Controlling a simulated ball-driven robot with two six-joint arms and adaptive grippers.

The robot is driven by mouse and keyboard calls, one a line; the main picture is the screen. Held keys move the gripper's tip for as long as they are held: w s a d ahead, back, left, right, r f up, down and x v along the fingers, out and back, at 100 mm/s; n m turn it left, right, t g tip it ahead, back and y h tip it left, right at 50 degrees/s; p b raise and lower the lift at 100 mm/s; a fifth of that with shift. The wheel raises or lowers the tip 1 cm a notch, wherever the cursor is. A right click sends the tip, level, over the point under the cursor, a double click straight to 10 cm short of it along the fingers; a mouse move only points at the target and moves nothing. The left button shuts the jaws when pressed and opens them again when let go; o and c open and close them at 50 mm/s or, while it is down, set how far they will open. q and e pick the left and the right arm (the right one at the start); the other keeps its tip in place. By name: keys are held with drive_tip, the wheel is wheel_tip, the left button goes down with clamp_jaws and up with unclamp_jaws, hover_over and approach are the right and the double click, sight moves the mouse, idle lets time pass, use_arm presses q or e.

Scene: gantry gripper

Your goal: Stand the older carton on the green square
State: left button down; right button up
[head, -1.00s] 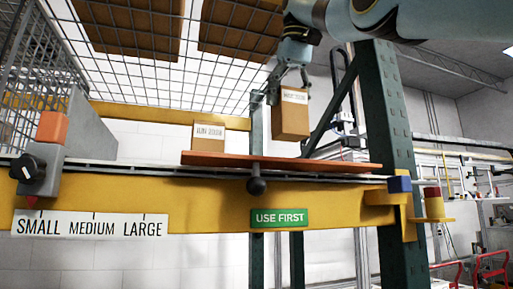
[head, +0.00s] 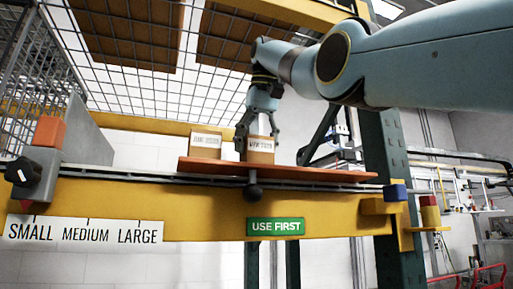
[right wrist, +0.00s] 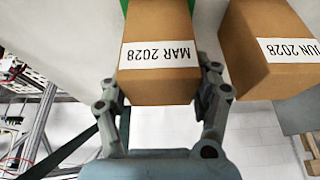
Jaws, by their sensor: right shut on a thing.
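The carton labelled MAR 2028 (head: 260,149) stands upright at the orange-brown board, its base at the board's surface. I cannot tell whether it bears its weight there. My right gripper (head: 257,122) is shut on it from above; the wrist view shows a finger (right wrist: 214,88) on each side of this carton (right wrist: 160,80). The other carton (head: 206,145) stands just to its left, apart from it; in the wrist view its label reads JUN 2028 (right wrist: 288,49). Slivers of green (right wrist: 123,7) show beside the MAR carton; the rest of the green square is hidden. My left gripper is out of view.
The tilted orange-brown board (head: 330,175) sits on a yellow beam (head: 210,200) with a green USE FIRST sign (head: 275,227) below. A grey plate (head: 86,133) stands left. A green post (head: 383,160) stands right. The board is clear right of the cartons.

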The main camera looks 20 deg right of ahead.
drive_tip(key=shift+f, duration=0.1)
drive_tip(key=o, duration=1)
drive_tip(key=shift+f, duration=0.15)
drive_tip(key=o, duration=0.5)
drive_tip(key=shift+r, duration=0.2)
drive_tip(key=p+v, duration=0.4)
drive_tip(key=v, duration=0.8)
drive_tip(key=shift+w+r, duration=0.1)
